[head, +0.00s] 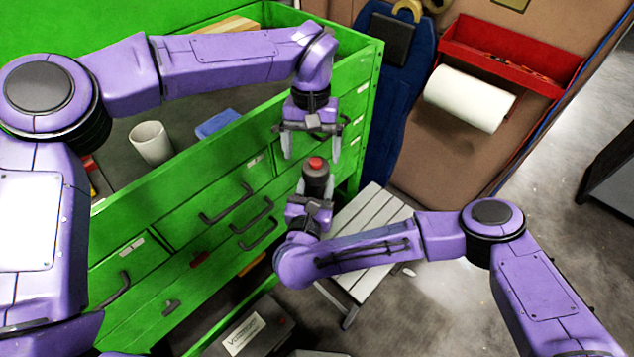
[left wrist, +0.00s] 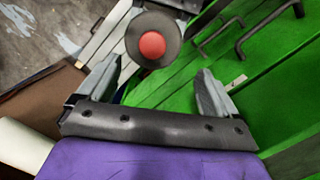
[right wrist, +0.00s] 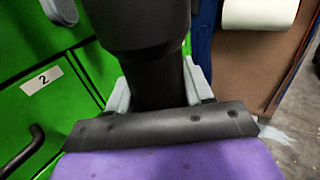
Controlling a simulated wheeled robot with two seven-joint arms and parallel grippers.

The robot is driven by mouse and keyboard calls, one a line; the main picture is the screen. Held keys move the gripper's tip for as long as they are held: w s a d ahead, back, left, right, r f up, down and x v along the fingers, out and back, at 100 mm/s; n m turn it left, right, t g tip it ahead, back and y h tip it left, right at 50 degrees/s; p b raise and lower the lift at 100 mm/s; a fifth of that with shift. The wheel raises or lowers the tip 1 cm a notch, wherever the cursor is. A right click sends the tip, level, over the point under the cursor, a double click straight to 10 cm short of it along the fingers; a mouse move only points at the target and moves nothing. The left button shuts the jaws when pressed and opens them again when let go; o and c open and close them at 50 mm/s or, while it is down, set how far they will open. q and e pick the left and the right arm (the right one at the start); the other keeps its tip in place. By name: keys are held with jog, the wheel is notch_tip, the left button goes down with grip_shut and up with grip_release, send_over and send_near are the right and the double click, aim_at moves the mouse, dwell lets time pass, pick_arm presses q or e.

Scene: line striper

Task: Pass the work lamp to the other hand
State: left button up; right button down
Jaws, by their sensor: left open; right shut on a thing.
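The work lamp (head: 317,181) is a dark cylinder with a red button on its top end. It stands roughly upright in my right gripper (head: 310,207), in front of the green cabinet. In the right wrist view the fingers close on the narrower dark body of the lamp (right wrist: 148,65). My left gripper (head: 309,145) is open and empty, just above the lamp and apart from it. In the left wrist view the lamp (left wrist: 153,42) shows end on, its red button facing the camera, beyond the open fingertips.
The green cabinet (head: 180,213) with drawer handles fills the left. A white cup (head: 150,142) and a blue cloth-like item (head: 218,124) are on its top. A grey slatted stool (head: 372,215) stands below. A paper roll (head: 469,99) hangs under a red shelf (head: 512,55).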

pick_arm(q)
jog(key=w+a+r+n+t, duration=0.2)
jog(key=w+r+t, duration=0.1)
jog(key=r, duration=0.2)
jog(key=s+a+f+n+y, duration=0.4)
jog(key=s+a+f+n, duration=0.3)
jog(key=n, duration=1)
jog(key=s+a+f+n+y, duration=0.4)
jog(key=s+a+f+n, duration=0.4)
jog(key=n, duration=1)
jog(key=s+f+m+t+h, duration=0.25)
jog(key=s+f, duration=0.55)
jog(key=f, duration=0.5)
jog(key=s+a+f+m+h, duration=0.1)
jog(key=s+a+f+m, duration=0.3)
jog(key=m, duration=0.9)
jog(key=s+a+f+m+h, duration=0.1)
jog(key=s+a+f+m, duration=0.3)
jog(key=m, duration=1)
jog(key=shift+s+f+g, duration=0.3)
jog(key=shift+s+g, duration=0.05)
jog(key=shift+s, duration=0.9)
